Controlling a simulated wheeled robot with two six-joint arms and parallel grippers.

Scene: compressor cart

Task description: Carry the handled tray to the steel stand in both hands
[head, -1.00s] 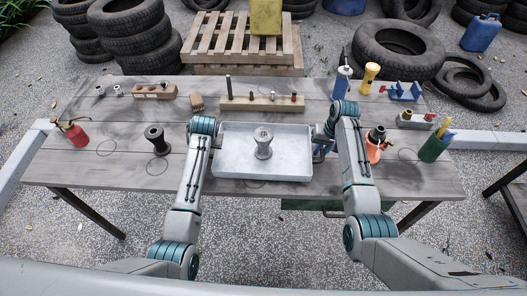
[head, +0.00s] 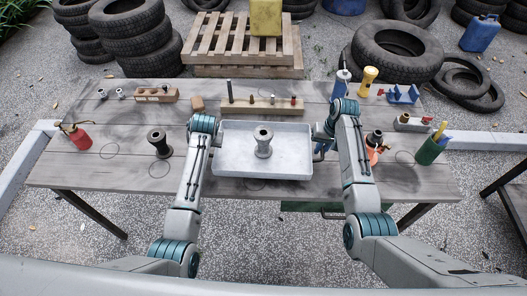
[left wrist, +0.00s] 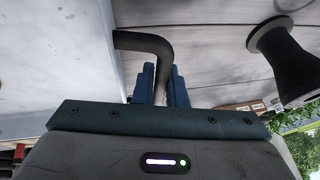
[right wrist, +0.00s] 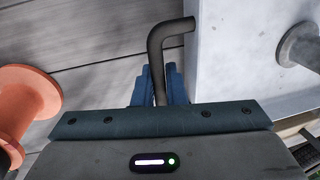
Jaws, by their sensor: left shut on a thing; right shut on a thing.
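The light grey metal tray (head: 290,168) is in front of me in the head view, level, over the front part of the wooden table (head: 110,165). A grey flanged spool (head: 263,143) stands upright in it. My left gripper (left wrist: 159,82) is shut on the tray's dark bent handle (left wrist: 150,40) at its left side. My right gripper (right wrist: 160,84) is shut on the other handle (right wrist: 172,28) at its right side; in the head view the right gripper (head: 321,146) is partly hidden by my arm. I cannot clearly identify the steel stand.
An orange item (head: 373,155) and green cup (head: 428,152) stand to the right. A pegged wooden block (head: 262,106) lies behind. A dark frame (head: 510,188) stands at the right edge.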

